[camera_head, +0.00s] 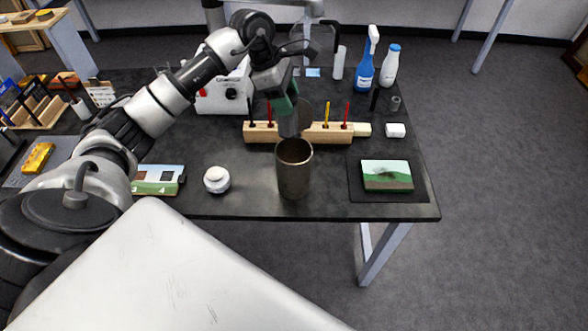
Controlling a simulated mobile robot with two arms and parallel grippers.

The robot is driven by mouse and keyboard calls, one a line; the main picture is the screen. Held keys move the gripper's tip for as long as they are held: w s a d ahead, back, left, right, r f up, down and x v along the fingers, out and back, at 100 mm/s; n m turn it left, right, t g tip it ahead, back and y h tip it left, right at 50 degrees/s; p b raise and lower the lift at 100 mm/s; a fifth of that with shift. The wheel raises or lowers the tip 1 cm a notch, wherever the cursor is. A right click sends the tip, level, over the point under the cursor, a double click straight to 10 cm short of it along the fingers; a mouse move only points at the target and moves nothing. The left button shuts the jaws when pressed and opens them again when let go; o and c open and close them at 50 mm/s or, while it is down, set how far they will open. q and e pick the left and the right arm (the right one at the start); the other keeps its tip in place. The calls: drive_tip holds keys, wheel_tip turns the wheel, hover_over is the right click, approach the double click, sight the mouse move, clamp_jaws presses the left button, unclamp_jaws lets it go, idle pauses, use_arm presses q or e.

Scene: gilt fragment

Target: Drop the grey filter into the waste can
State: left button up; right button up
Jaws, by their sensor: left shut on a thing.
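My left gripper (291,130) points down above the waste can and is shut on the grey filter (305,112). The filter looks like a round brownish-grey disc, partly hidden by the fingers. The waste can (294,172) is a dark metal cylinder with an open top, upright near the table's front edge. The fingertips are just above its far rim in the picture; I cannot tell the exact height gap. The can's bottom inside is hidden. My right gripper is not in view.
A wooden rack (262,133) with several coloured tools stands behind the can. A white jar (217,180) is left of it. A landscape picture (387,175) lies on a dark mat at right. Blue spray bottle (367,62) and white bottle (390,67) stand at back right.

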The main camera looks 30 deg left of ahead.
use_arm(q)
wheel_tip(320, 180, down, 4)
drive_tip(key=shift+r+b, duration=0.2)
drive_tip(key=shift+b, duration=0.5)
drive_tip(key=shift+f, duration=0.5)
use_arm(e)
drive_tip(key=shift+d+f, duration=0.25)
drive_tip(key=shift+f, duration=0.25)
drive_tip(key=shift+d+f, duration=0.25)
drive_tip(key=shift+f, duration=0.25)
